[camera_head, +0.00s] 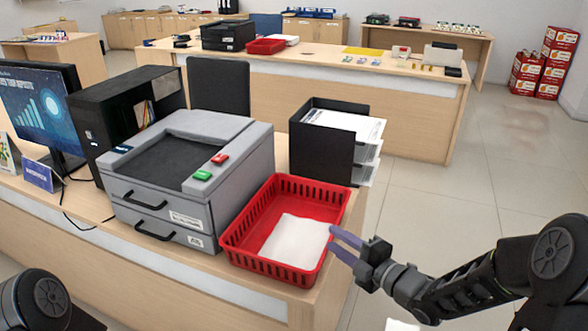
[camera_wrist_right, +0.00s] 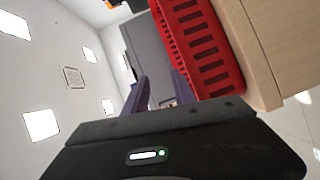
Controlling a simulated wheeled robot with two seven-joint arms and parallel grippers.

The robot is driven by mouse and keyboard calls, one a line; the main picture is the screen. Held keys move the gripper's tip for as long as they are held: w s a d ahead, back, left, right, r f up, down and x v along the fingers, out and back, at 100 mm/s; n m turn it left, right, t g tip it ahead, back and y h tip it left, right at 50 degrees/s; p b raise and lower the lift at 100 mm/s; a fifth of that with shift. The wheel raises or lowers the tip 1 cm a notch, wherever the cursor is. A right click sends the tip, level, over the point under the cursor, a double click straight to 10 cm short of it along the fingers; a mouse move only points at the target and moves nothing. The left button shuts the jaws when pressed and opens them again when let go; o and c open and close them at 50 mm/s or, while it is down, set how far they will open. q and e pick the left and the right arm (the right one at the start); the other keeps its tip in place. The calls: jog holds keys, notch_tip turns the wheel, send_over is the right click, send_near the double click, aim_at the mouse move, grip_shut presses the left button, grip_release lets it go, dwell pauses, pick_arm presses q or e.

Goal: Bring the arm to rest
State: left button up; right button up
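My right gripper (camera_head: 345,245) is at the right side of the red basket, its two purple fingers apart with nothing seen between them. Its fingers also show in the right wrist view (camera_wrist_right: 157,92), spread apart, with the red basket (camera_wrist_right: 200,45) beside them. Whether the fingers touch the basket I cannot tell. In the head view the red basket (camera_head: 235,240) stands at the counter's right end with white paper (camera_head: 296,240) inside. My left arm shows only at the bottom left corner of the head view; its gripper is out of the picture.
A grey printer (camera_head: 150,212) with red and green buttons stands left of the basket. A black paper tray (camera_head: 320,140) stands behind the basket. A monitor (camera_head: 40,110) and black tower (camera_head: 105,120) are at the left. Open floor (camera_head: 450,210) lies to the right.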

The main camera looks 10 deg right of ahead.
jog(key=s+f+m+g+h+p, duration=0.1)
jog(key=s+f+m+g+h, duration=0.2)
jog(key=f+m, duration=0.6)
jog(key=s+f+m+g+h, duration=0.2)
jog(key=s+f+m, duration=0.1)
jog(key=f+m, duration=0.65)
pick_arm(q)
notch_tip(320, 180, up, 3)
jog(key=shift+r+p, duration=0.2)
jog(key=shift+p, duration=0.95)
pick_arm(e)
jog(key=s+a+f+m+g, duration=0.1)
jog(key=s+a+f+g, duration=0.2)
jog(key=s, duration=0.4)
jog(key=s+a+f+m+g, duration=0.2)
jog(key=s+a+f, duration=0.3)
jog(key=s, duration=0.3)
jog(key=s+a+f+m+g+y, duration=0.1)
jog(key=s+a+f+m+g, duration=0.1)
jog(key=s+a+f+g, duration=0.2)
jog(key=s+a, duration=0.2)
jog(key=s, duration=0.1)
jog(key=shift+s+a, duration=0.15)
jog(key=shift+s, duration=0.25)
jog(key=shift+f, duration=0.1)
pick_arm(q)
jog(key=shift+c, duration=0.4)
